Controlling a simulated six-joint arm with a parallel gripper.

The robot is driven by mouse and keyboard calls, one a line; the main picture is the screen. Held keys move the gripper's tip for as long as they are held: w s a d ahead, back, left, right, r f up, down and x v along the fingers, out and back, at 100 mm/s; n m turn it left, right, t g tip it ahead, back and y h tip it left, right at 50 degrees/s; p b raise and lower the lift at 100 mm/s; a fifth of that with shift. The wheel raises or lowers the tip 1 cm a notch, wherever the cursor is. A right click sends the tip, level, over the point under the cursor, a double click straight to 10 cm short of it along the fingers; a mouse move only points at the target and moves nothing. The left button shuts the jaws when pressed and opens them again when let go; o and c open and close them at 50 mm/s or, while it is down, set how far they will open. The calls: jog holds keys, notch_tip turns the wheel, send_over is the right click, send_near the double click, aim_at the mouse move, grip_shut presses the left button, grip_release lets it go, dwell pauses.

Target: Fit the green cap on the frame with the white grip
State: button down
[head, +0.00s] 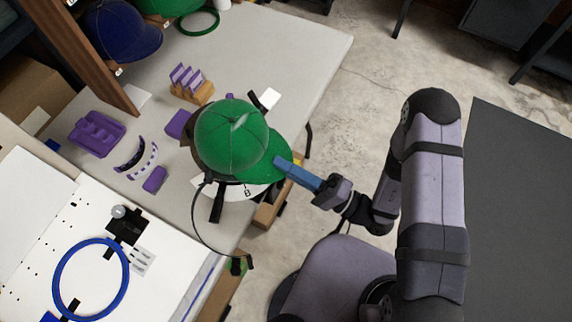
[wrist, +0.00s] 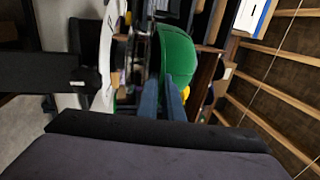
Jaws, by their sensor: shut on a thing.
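The green cap (head: 232,135) is in the head view, crown up, with its brim pointing right toward my arm. My gripper (head: 280,164) is shut on the brim's outer edge. In the wrist view the green cap (wrist: 178,55) shows beyond the blue fingers of my gripper (wrist: 164,88). The cap lies over a dark frame, whose white grip (head: 270,98) sticks out behind the cap at upper right. A white curved plate (head: 240,191) shows below the brim. The cap hides most of the frame; I cannot tell whether it is seated or held just above.
A blue cap (head: 122,32) and another green cap with a green hoop (head: 199,22) sit at upper left. A purple tray (head: 97,133), a rack (head: 190,84) and a blue hoop (head: 90,280) lie left. The grey table (head: 300,55) is clear at upper right.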

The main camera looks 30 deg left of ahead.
jog(key=shift+f, duration=0.3)
jog(key=c, duration=1.8)
grip_release()
jog(key=shift+c, duration=0.2)
jog(key=b+v, duration=0.2)
jog(key=v, duration=0.5)
jog(key=shift+d, duration=0.1)
